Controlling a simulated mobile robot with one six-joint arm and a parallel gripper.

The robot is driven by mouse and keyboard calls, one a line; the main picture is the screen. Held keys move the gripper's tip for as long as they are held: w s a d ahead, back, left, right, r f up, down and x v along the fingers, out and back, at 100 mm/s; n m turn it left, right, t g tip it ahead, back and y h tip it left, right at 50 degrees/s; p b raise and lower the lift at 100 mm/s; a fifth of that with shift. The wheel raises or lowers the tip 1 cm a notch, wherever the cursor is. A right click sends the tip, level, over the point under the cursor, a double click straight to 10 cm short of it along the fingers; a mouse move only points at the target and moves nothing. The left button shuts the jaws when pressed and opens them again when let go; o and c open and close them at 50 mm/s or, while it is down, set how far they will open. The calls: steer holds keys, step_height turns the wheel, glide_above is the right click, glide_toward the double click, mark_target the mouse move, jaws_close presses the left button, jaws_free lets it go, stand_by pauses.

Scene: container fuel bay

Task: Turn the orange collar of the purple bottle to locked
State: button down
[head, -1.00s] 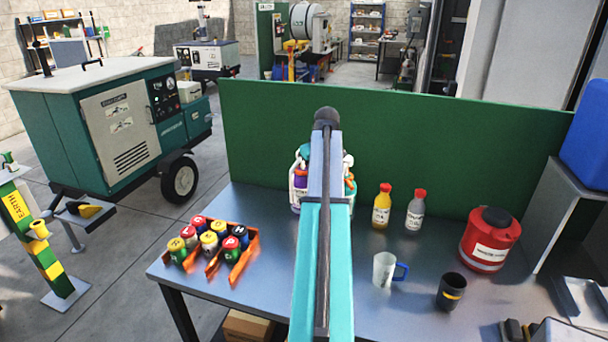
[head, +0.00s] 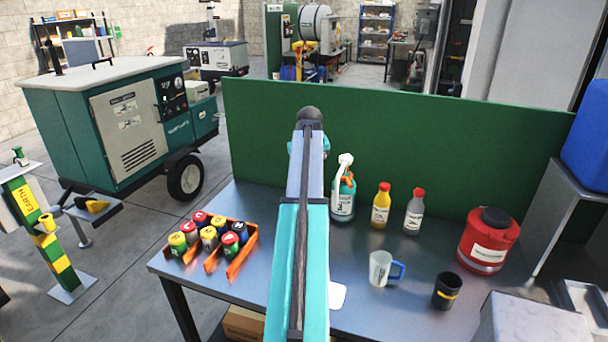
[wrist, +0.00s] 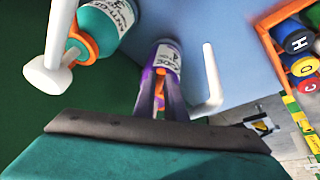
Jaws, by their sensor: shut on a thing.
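The purple bottle (wrist: 165,58) shows in the wrist view, with a white label and a white bent spout (wrist: 212,80) to its right. A little of its orange collar (wrist: 160,73) shows between the fingers of my gripper (wrist: 161,88). The gripper is shut at the neck, seemingly on the collar; the exact contact is partly hidden. I cannot tell the collar's lock position. In the head view my arm hides the purple bottle and the gripper.
A teal bottle (head: 343,200) with a white pump top stands close by; it also shows in the wrist view (wrist: 105,22) with its own orange collar. Yellow (head: 381,207) and grey (head: 414,212) bottles stand right. An orange rack (head: 240,262) of cans is left. A green panel (head: 420,145) stands behind.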

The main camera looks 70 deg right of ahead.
steer(key=shift+s, duration=0.1)
steer(key=c, duration=1.8)
jaws_free()
steer(key=shift+d, duration=0.1)
steer(key=shift+r, duration=0.1)
steer(key=p+v, duration=0.4)
steer(key=v, duration=0.4)
steer(key=shift+f, duration=0.2)
